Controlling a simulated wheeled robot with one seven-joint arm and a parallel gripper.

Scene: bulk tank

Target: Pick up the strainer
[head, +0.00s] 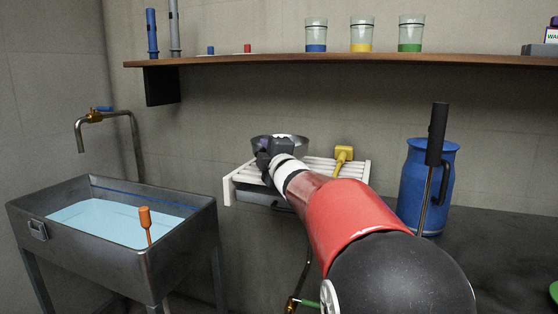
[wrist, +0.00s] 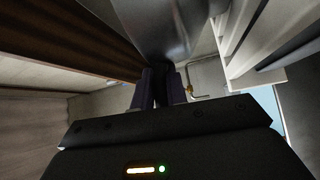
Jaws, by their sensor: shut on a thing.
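The strainer is a grey metal bowl (head: 297,144) at the white slatted rack on the back wall; my gripper and wrist partly cover it in the head view. In the wrist view its shiny metal side (wrist: 165,25) fills the top middle. My gripper (head: 264,160) is at the bowl's front left side. Its fingers (wrist: 163,88) are close together and shut on the strainer's near edge, with the bowl beyond them. Whether the bowl still touches the rack is hidden.
The white rack (head: 232,186) also bears a yellow tool (head: 343,154). A wooden shelf (head: 440,60) with several jars runs above. A blue can (head: 415,190) stands right of my arm. A steel tank (head: 185,235) of water and a tap (head: 95,117) are left.

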